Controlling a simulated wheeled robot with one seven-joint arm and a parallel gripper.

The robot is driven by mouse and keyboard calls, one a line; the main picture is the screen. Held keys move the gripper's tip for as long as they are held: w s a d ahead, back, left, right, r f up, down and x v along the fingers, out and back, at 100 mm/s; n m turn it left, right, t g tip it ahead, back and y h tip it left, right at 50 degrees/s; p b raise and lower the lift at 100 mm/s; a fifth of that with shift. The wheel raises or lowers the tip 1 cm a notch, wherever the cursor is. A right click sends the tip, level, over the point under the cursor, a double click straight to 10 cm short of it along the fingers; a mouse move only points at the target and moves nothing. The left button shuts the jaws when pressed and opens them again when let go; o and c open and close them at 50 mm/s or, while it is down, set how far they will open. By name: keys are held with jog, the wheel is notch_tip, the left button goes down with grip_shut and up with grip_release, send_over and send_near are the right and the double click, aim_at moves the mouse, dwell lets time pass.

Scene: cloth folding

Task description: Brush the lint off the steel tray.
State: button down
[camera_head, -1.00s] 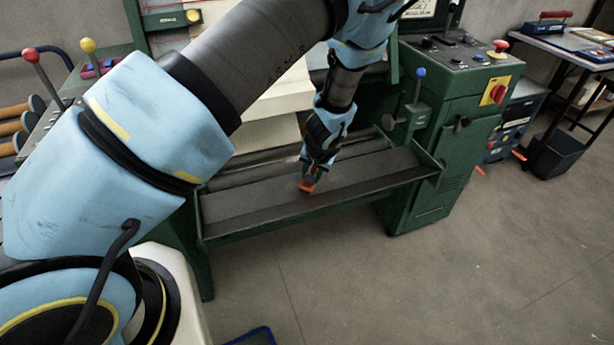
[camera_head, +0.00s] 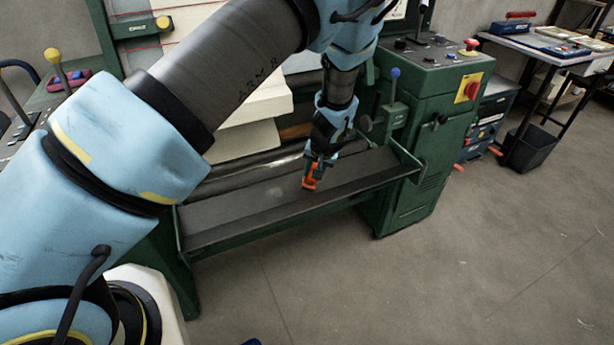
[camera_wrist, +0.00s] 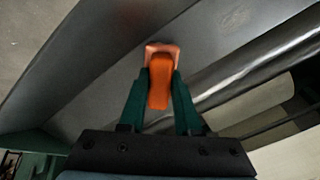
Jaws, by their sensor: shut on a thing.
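The steel tray (camera_head: 235,209) is a long, dull grey trough on the front of the green machine. It fills much of the wrist view (camera_wrist: 105,60). My gripper (camera_head: 314,165) is over the middle of the tray, pointing down. Its green fingers (camera_wrist: 160,88) are shut on an orange brush (camera_wrist: 159,90), which ends in a paler pinkish block. The brush (camera_head: 310,178) is at or just above the tray surface; I cannot tell if it touches. A faint pale patch shows on the tray left of the brush, possibly lint. The wrist view shows a similar patch.
A dark roller (camera_head: 240,173) runs along the tray's back edge, with pale stacked sheets (camera_head: 245,140) behind it. A green control cabinet (camera_head: 425,130) with a red knob stands at the tray's right end. The floor (camera_head: 400,285) in front is clear.

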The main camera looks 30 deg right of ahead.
jog(key=shift+s+d+b, duration=0.15)
jog(key=shift+d+b, duration=0.25)
jog(key=shift+d, duration=0.75)
jog(key=shift+s+d+b, duration=0.15)
jog(key=shift+d+b, duration=0.25)
jog(key=shift+d, duration=0.7)
jog(key=shift+f, duration=0.1)
jog(key=shift+a, duration=0.1)
jog(key=shift+w+a, duration=0.15)
jog(key=shift+a, duration=0.8)
jog(key=shift+w+a, duration=0.1)
jog(key=shift+a, duration=0.8)
jog(key=shift+w+a, duration=0.15)
jog(key=shift+a, duration=0.85)
jog(key=shift+w+a, duration=0.1)
jog(key=shift+a, duration=0.9)
jog(key=shift+w+a+r, duration=0.1)
jog(key=shift+w+a, duration=0.1)
jog(key=shift+a, duration=1.6)
jog(key=shift+w+a+r, duration=0.1)
jog(key=shift+w+a, duration=0.1)
jog(key=shift+a, duration=1.55)
jog(key=shift+w+a+f+b, duration=0.15)
jog(key=shift+a+b, duration=0.1)
jog(key=shift+a, duration=0.7)
jog(key=shift+w+a+r+b, duration=0.1)
jog(key=shift+a+b, duration=0.1)
jog(key=shift+a, duration=0.7)
